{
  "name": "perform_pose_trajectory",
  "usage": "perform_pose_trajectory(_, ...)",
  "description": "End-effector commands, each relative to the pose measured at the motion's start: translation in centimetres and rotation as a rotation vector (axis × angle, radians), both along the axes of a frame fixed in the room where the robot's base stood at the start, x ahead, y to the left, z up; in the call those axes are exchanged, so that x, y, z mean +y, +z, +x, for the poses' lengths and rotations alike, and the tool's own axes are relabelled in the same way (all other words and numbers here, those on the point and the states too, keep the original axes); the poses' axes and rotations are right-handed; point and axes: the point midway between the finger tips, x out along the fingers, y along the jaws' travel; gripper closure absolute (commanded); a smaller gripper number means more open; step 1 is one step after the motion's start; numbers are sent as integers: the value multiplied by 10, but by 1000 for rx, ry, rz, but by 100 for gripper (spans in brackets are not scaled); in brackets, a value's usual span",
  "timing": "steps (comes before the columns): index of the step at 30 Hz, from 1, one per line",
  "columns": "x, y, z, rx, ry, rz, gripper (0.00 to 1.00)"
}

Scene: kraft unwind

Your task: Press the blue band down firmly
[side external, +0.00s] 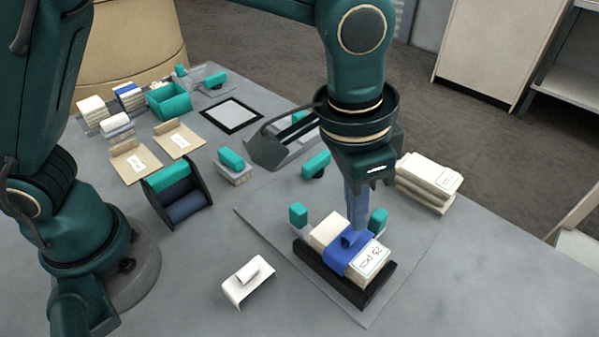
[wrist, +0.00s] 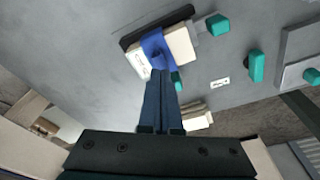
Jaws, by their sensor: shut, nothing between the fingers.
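The blue band (side external: 345,251) is wrapped around the middle of a cream stack (side external: 328,228) labelled "25 PCS". A dark raised piece of the band stands up on its top. The stack lies in a black cradle (side external: 373,291) with teal blocks beside it. In the wrist view the band (wrist: 157,47) crosses the stack just beyond my fingertips. My gripper (side external: 354,226) is shut and empty, pointing down over the band. Its tips (wrist: 160,74) are at or just above the band; I cannot tell if they touch.
Wrapped cream stacks (side external: 428,182) lie to the right of the cradle. A white bracket-shaped piece (side external: 248,281) stands to the left of it. A black holder with a dark blue roll (side external: 183,200) and a grey dispenser (side external: 282,143) are behind. The grey mat's front is clear.

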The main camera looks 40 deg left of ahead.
Motion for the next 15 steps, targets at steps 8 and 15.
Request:
perform_pose_trajectory(8, 0, 0, 0, 0, 0, 0, 100)
perform_pose_trajectory(15, 0, -6, 0, 1, 0, 0, 100)
